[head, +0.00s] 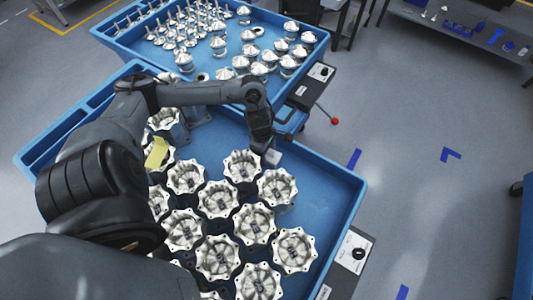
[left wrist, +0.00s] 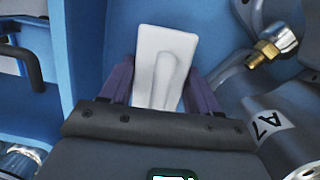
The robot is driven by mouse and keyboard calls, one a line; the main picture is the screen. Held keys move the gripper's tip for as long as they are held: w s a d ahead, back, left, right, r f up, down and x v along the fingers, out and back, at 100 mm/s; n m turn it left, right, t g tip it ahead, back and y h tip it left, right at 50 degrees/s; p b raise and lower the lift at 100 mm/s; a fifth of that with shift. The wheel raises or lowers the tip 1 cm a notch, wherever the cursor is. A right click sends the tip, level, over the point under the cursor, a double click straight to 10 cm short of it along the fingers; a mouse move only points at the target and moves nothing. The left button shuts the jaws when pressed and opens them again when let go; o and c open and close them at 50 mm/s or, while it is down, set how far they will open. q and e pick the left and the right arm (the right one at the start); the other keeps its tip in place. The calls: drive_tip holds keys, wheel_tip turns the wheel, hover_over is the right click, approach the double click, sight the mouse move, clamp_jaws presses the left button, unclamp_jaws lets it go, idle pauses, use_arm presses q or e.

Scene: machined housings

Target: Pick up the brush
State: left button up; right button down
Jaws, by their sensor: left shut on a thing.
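My left gripper (head: 267,148) reaches over the near blue tray, beside the machined housings. In the left wrist view its two purple fingers (left wrist: 160,85) are shut on the brush (left wrist: 163,55), a pale, flat, rectangular piece with a raised, rounded handle along its middle. In the head view the brush (head: 274,157) shows only as a small light patch at the fingertips. Its bristles cannot be made out, and I cannot tell whether it touches the tray. My right gripper is in neither view.
Several silver housings (head: 217,199) fill the near blue tray (head: 335,187), whose right back corner is bare. A yellow piece (head: 156,152) lies among them. A second blue tray (head: 130,40) behind holds several metal parts.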

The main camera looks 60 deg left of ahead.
use_arm(q)
wheel_tip(320, 180, up, 17)
drive_tip(key=p, duration=0.3)
drive_tip(key=shift+f, duration=0.1)
